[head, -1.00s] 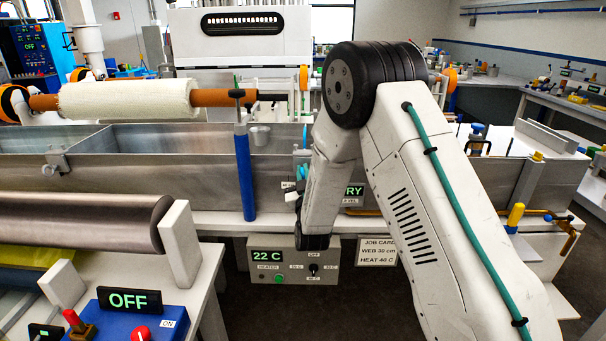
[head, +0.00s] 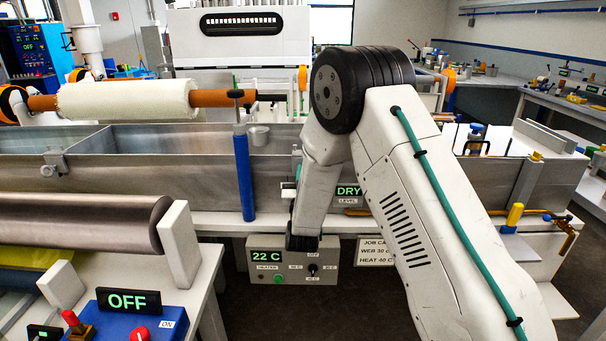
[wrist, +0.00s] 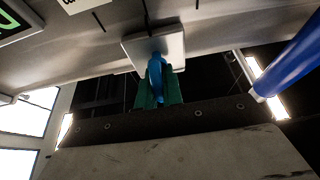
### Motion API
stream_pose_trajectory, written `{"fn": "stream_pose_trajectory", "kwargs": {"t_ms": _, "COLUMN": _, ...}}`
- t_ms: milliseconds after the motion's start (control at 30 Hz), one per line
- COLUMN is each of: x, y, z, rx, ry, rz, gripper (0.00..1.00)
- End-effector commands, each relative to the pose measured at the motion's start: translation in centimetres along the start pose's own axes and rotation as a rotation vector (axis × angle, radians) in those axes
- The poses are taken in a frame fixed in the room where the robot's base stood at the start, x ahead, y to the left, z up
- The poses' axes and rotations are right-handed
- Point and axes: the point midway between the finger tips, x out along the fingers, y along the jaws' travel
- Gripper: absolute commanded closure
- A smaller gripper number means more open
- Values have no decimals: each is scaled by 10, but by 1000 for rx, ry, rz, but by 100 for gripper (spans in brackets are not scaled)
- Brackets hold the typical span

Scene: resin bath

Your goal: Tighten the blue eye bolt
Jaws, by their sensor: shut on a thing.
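The blue eye bolt (wrist: 156,72) shows in the wrist view, in front of a pale square plate (wrist: 172,46) on the grey metal wall. My gripper (wrist: 159,90) has green pads and is shut on the bolt's ring. The ring hides part of the pads behind it. The bolt's shank and how deep it sits cannot be made out. In the head view my arm covers the bolt and the gripper's fingers, in front of the bath's front wall.
The metal bath (head: 190,146) spans the middle, with a blue post (head: 244,175) left of my arm; the post also shows close by in the wrist view (wrist: 305,52). A heater box (head: 265,262) reading 22 C sits below. A DRY display (head: 349,190) is right of my forearm.

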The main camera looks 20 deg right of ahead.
Motion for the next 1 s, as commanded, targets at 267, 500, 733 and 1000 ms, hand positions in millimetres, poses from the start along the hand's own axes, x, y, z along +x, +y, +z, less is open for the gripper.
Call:
{"fn": "stream_pose_trajectory", "kwargs": {"t_ms": 267, "x": 0, "y": 0, "z": 0, "rx": -1, "ry": -1, "rz": -1, "gripper": 70}}
{"fn": "stream_pose_trajectory", "kwargs": {"t_ms": 500, "x": -4, "y": 0, "z": 0, "rx": -1, "ry": -2, "rz": -1, "gripper": 70}}
{"fn": "stream_pose_trajectory", "kwargs": {"t_ms": 733, "x": -38, "y": -1, "z": 1, "rx": -1, "ry": -4, "rz": -4, "gripper": 70}}
{"fn": "stream_pose_trajectory", "kwargs": {"t_ms": 1000, "x": -74, "y": 0, "z": 1, "rx": -1, "ry": -3, "rz": -1, "gripper": 70}}
